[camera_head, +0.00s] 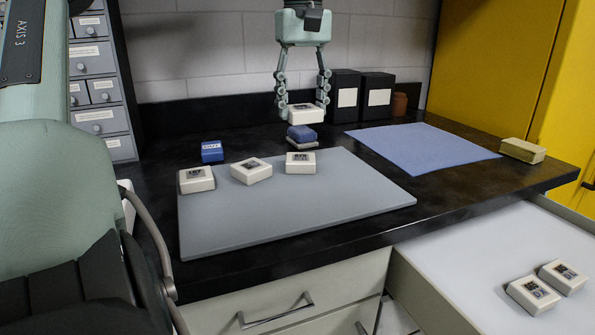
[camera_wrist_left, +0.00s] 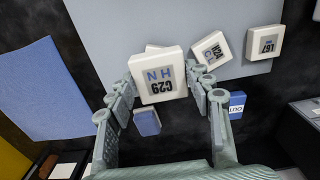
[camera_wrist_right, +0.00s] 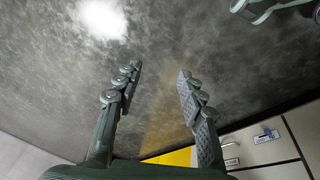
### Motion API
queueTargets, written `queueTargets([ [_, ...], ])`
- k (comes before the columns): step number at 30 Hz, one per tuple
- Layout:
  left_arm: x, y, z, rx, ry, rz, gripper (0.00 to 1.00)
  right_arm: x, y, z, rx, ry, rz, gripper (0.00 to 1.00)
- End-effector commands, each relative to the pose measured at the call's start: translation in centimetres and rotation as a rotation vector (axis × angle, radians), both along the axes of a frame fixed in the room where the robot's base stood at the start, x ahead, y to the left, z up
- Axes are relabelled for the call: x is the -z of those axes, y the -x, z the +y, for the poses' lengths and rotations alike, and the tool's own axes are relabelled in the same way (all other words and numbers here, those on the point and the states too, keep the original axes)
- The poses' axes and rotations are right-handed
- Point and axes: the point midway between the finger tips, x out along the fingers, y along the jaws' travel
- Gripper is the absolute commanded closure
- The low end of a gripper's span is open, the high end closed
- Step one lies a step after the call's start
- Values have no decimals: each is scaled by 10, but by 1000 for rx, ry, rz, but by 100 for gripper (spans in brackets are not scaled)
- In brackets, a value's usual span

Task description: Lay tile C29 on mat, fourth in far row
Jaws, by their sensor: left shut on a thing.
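Tile C29 (camera_head: 306,115), white with a dark printed label, is held between the fingers of my left gripper (camera_head: 304,105), above the counter behind the grey mat. In the left wrist view tile C29 (camera_wrist_left: 157,75) sits between the fingertips, its label facing the camera. The grey mat (camera_head: 300,210) bears three white tiles along its far side: a left one (camera_head: 196,180), a turned middle one (camera_head: 251,171) and a right one (camera_head: 300,163). The mat is bare to the right of these. My right gripper (camera_wrist_right: 160,78) shows only in its wrist view, fingers apart and empty.
A blue and grey block (camera_head: 301,135) and a blue OUT block (camera_head: 212,151) stand behind the mat. A blue cloth (camera_head: 425,148) and a tan block (camera_head: 523,150) lie to the right. Black boxes (camera_head: 345,95) stand behind. An open drawer (camera_head: 470,270) holds two tiles (camera_head: 533,294).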

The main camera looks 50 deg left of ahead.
Motion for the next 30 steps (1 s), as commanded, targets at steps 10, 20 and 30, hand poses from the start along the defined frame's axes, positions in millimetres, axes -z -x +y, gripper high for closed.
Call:
queueTargets([
  [10, 41, -67, -3, -1, -3, 8, 83, 16, 3, 1, 0, -10, 9, 60],
  [20, 68, -113, -6, 0, 0, 1, 83, 31, 6, 1, 1, -18, 15, 60],
  [30, 105, -114, -6, 0, 0, 2, 83, 35, 8, 1, 0, -17, 16, 60],
])
